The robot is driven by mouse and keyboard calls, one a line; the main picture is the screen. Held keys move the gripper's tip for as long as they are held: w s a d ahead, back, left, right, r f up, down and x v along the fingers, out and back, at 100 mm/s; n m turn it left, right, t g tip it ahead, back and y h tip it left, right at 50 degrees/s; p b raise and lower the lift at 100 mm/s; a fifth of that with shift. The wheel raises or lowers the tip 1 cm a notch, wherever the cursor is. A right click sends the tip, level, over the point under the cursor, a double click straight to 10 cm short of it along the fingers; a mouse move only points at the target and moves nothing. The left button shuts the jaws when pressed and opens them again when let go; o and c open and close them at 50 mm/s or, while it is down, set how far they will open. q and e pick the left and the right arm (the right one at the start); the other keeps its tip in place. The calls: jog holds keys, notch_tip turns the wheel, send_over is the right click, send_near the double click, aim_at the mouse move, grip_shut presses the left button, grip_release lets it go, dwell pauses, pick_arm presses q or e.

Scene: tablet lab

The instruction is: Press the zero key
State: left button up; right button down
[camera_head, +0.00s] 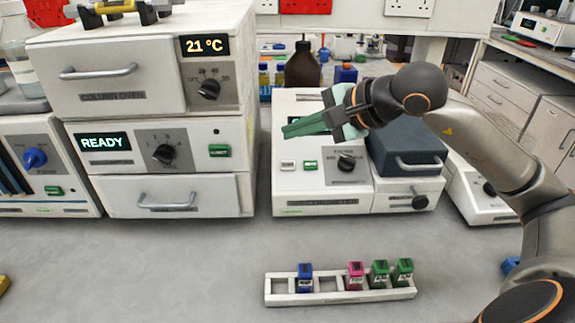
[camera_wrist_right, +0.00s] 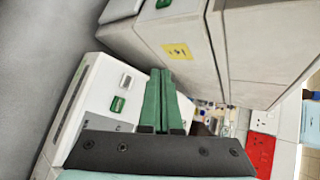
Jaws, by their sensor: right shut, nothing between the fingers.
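A white bench instrument (camera_head: 322,197) stands at the back centre, with two small keys on its sloped front. One is a pale key (camera_head: 288,165) at the left, the other a green key (camera_head: 310,165). Their lettering is too small to read, so I cannot tell which is the zero key. Both also show in the wrist view, the pale key (camera_wrist_right: 126,82) above the green key (camera_wrist_right: 117,104). My right gripper (camera_head: 285,131) is shut and empty, its green fingers pointing left above and behind the keys, apart from them. The fingers also show in the wrist view (camera_wrist_right: 165,80). My left gripper is out of view.
A black knob (camera_head: 347,162) sits right of the keys. A column oven (camera_head: 130,85) stands close on the left. A dark lidded block (camera_head: 405,145) is on the right. A rack (camera_head: 330,296) with coloured vials lies in front, with clear bench between.

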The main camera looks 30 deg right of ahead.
aim_at(288, 166)
jog(key=f+b, duration=0.1)
jog(key=f, duration=0.1)
jog(key=w+d+f+b, duration=0.1)
jog(key=f, duration=0.1)
jog(key=w+f+b, duration=0.1)
jog(key=f, duration=0.1)
jog(key=shift+w+d+f+b, duration=0.2)
jog(key=shift+f+b, duration=0.15)
jog(key=shift+w+d+f, duration=0.1)
jog(key=shift+f, duration=0.1)
jog(key=shift+w+f+b, duration=0.1)
jog(key=shift+f+b, duration=0.05)
jog(key=shift+b, duration=0.15)
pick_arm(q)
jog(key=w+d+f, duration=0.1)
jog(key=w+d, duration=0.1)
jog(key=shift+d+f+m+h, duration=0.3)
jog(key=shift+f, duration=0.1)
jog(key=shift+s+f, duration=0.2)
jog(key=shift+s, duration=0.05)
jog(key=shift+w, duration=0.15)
pick_arm(e)
jog(key=shift+f, duration=0.1)
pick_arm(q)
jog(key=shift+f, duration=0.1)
pick_arm(e)
jog(key=shift+d+f, duration=0.1)
